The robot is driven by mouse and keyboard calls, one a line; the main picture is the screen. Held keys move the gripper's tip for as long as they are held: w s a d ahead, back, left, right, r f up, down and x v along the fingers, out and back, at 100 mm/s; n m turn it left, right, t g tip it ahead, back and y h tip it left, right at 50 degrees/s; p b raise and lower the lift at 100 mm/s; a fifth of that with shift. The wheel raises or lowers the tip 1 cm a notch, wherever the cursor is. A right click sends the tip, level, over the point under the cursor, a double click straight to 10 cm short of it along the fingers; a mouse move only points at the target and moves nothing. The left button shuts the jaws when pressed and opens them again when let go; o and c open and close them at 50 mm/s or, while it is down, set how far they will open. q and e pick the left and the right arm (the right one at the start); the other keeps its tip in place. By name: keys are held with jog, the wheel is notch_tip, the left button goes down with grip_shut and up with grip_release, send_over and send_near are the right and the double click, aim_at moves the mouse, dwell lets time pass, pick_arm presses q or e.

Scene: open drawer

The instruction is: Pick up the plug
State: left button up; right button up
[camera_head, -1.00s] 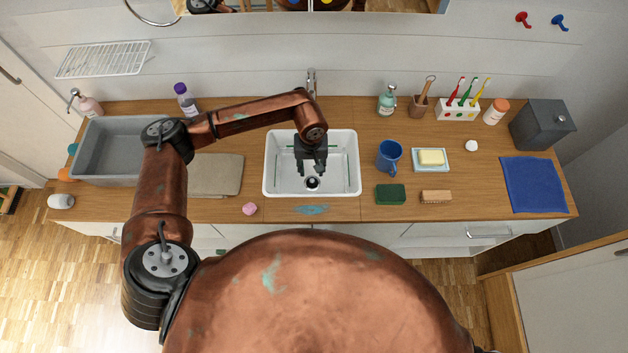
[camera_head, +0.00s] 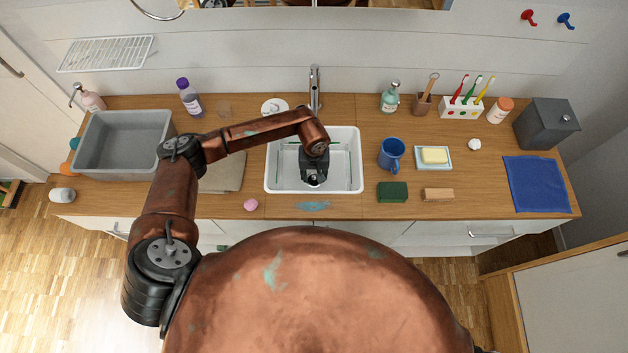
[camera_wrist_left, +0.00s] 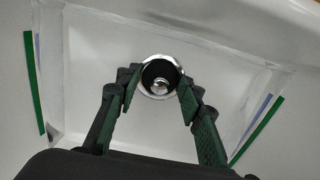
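The white sink (camera_head: 354,165) is set into the wooden counter. On its floor is a round metal-rimmed drain (camera_wrist_left: 160,61), dark inside, with a small shiny knob (camera_wrist_left: 160,86) at its centre that appears to be the plug. In the head view the drain area (camera_head: 313,181) is partly hidden by my gripper. My left gripper (camera_head: 312,173) reaches down into the sink. In the wrist view its fingers (camera_wrist_left: 160,84) are open, one on each side of the drain, with nothing visibly held. Whether they touch the knob I cannot tell. My right gripper is out of view.
The faucet (camera_head: 315,88) stands behind the sink, close to my left arm. A white round dish (camera_head: 273,107) is behind left. A blue mug (camera_head: 391,154), green sponge (camera_head: 392,192) and soap dish (camera_head: 446,158) are to the right; a grey basin (camera_head: 90,150) is at left.

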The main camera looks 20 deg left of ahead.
pick_arm(q)
jog(key=shift+c, duration=0.5)
grip_shut()
jog(key=shift+r, duration=0.1)
notch_tip(320, 180, up, 10)
notch_tip(320, 180, up, 7)
jog(key=p, duration=0.1)
send_over(314, 177)
jog(key=s+a+r+m+b, duration=0.1)
jog(key=s+a+r+m, duration=0.2)
jog(key=s+a, duration=0.3)
jog(key=shift+s+a+r, duration=0.25)
jog(key=shift+s+r, duration=0.35)
jog(key=shift+s, duration=0.45)
